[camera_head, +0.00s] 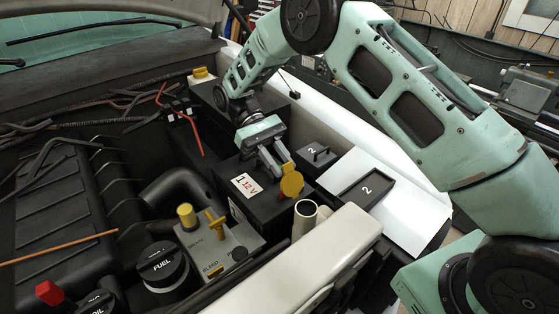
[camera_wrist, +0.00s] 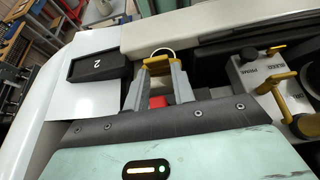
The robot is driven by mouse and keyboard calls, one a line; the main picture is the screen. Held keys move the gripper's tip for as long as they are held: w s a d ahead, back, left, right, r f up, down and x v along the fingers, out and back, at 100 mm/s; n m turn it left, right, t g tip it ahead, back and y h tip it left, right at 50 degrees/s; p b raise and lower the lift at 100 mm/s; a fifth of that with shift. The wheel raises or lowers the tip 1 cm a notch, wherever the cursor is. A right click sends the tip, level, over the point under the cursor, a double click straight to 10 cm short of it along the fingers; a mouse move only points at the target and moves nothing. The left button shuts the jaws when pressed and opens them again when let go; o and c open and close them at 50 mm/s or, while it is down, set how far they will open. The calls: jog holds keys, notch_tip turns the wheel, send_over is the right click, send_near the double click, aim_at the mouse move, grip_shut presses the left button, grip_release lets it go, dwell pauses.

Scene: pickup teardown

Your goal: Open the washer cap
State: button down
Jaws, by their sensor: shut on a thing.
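The yellow washer cap (camera_head: 291,185) is a round disc with a tab, just behind the white filler neck (camera_head: 305,214). The neck's top is uncovered and its round mouth shows. My gripper (camera_head: 279,165) reaches down from behind and is shut on the cap's tab. In the wrist view the yellow cap (camera_wrist: 157,67) sits between my two grey fingertips (camera_wrist: 158,73), with the pale rim of the neck (camera_wrist: 164,52) just beyond it. The disc is tilted up. I cannot tell whether it still touches the neck.
A black 12 V battery (camera_head: 246,187) stands under my gripper. A bleed and prime unit (camera_head: 217,250), a black fuel cap (camera_head: 161,263) and a pale beam (camera_head: 325,260) are close in front.

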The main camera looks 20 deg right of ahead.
jog(key=c, duration=1.2)
grip_release()
jog(key=shift+s+f, duration=0.15)
jog(key=shift+f, duration=0.15)
jog(key=shift+o, duration=0.2)
jog(key=shift+r, duration=0.15)
jog(key=shift+r+b, duration=0.55)
notch_tip(320, 180, up, 9)
jog(key=p, duration=0.1)
jog(key=shift+p, duration=0.35)
jog(key=shift+f, duration=0.15)
